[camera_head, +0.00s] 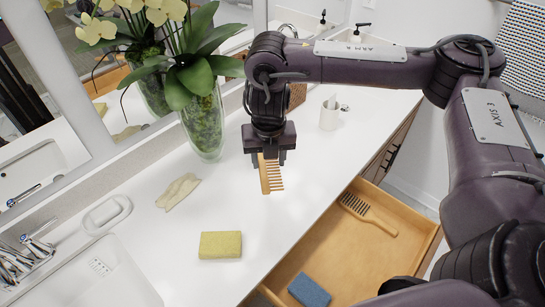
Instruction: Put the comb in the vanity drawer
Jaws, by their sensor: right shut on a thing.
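A light wooden comb (267,176) hangs from my right gripper (268,155), which is shut on its upper part. Its teeth point right. The comb is over the white counter, left of the drawer; I cannot tell whether its lower end touches the counter. The vanity drawer (427,243) is pulled open below the counter's front edge. My left gripper is not in view.
A yellow sponge (220,245), a beige cloth (178,191) and a soap dish (106,214) lie on the counter (255,218). A glass vase with orchids (203,122) stands behind, and a white cup (329,114) to the right. The drawer's middle floor is free.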

